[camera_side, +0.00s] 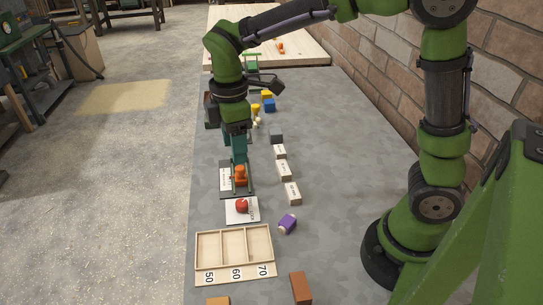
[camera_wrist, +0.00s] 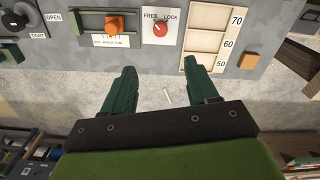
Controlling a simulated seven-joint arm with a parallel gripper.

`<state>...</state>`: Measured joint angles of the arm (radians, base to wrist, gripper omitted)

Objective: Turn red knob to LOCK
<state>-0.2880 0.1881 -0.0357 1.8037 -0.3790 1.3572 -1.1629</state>
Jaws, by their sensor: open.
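The red knob (camera_side: 242,205) sits on a white plate (camera_side: 235,216) between the orange handle and the wooden tray. In the wrist view the red knob (camera_wrist: 160,30) lies under the printed words FREE and LOCK. A small pale mark on it seems to lean to the upper left, toward FREE, but it is tiny. My gripper (camera_side: 239,160) is above the table near the orange handle, behind the knob in the side view. In the wrist view my gripper (camera_wrist: 160,66) is open and empty, its two green fingers spread below the knob plate, apart from the knob.
An orange handle (camera_wrist: 115,24) on a green frame stands left of the knob. A wooden tray (camera_side: 233,264) marked 50, 60, 70 lies on the other side. The table's right side is mostly clear.

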